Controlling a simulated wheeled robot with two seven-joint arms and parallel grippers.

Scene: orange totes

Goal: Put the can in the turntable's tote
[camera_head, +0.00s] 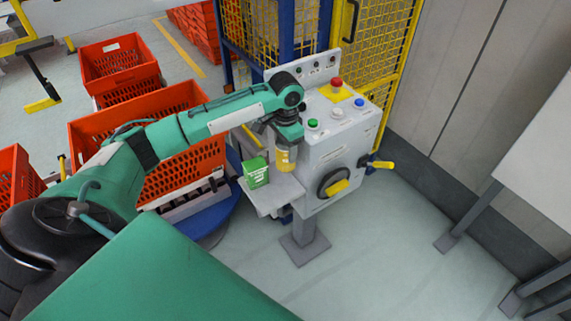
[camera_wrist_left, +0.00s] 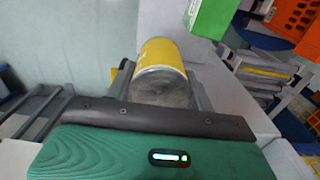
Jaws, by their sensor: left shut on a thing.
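The yellow can (camera_head: 285,158) stands at the small grey shelf on the front of the control box, and it also shows in the left wrist view (camera_wrist_left: 160,55). My left gripper (camera_head: 284,147) comes down on the can from above and is shut on it, with a finger on each side in the wrist view (camera_wrist_left: 163,85). I cannot tell whether the can touches the shelf. The turntable's orange tote (camera_head: 180,178) stands behind my left arm, left of the shelf, and the arm hides part of it. My right gripper is not in view.
A green box (camera_head: 256,172) stands on the shelf (camera_head: 278,195) close beside the can. The control box (camera_head: 335,140) has buttons, a red knob (camera_head: 337,84) and a yellow-handled switch. More orange totes (camera_head: 118,62) stand at the back left.

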